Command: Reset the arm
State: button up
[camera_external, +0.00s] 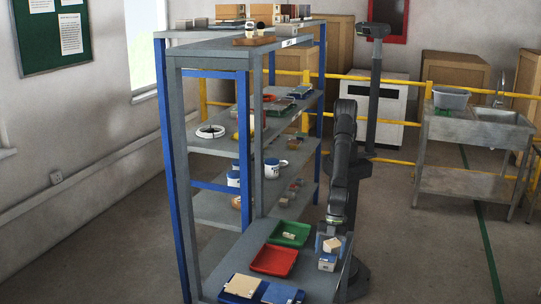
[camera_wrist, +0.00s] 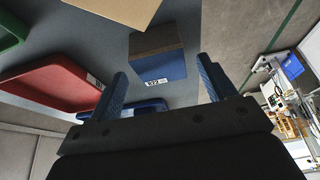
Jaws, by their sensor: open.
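My gripper (camera_wrist: 162,66) is open, with its two blue fingers apart in the wrist view. A blue block with a dark top and a white label (camera_wrist: 160,62) shows between and beyond the fingertips, with a gap on each side. A beige block (camera_wrist: 118,8) is near it at the top edge. In the external view my arm reaches down to the worktop. My gripper (camera_external: 328,236) is low, close above a beige-topped block (camera_external: 332,244) and a labelled grey-blue block (camera_external: 327,263). It looks empty; its exact height above the blocks is unclear.
A shelf rack (camera_external: 189,180) with mugs and other items stands close behind. Grey floor is open at right.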

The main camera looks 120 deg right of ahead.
aim_at(329, 256)
jog(key=x, duration=0.4)
jog(key=shift+f, duration=0.15)
jog(key=r, duration=0.2)
jog(key=d+r, duration=0.1)
jog(key=r, duration=0.2)
jog(key=shift+w+r, duration=0.15)
jog(key=shift+w, duration=0.05)
jog(key=w+d+r+m, duration=0.1)
jog(key=w+d+r, duration=0.2)
jog(key=d+r, duration=0.55)
jog(key=w+d+r+m, duration=0.1)
jog(key=w+d+r, duration=0.3)
jog(key=d, duration=0.8)
jog(key=s+d+r+m+h, duration=0.1)
jog(key=d+r+m, duration=0.1)
jog(key=d+r, duration=0.3)
jog(key=s+d+r+m+h, duration=0.1)
jog(key=d+r, duration=0.4)
jog(key=d, duration=0.9)
jog(key=s+d+r+m+t+h, duration=0.1)
jog(key=d+r, duration=0.4)
jog(key=d, duration=0.5)
jog(key=shift+s+m, duration=0.5)
jog(key=shift+m, duration=0.7)
jog(key=shift+o, duration=0.4)
jog(key=shift+d, duration=0.15)
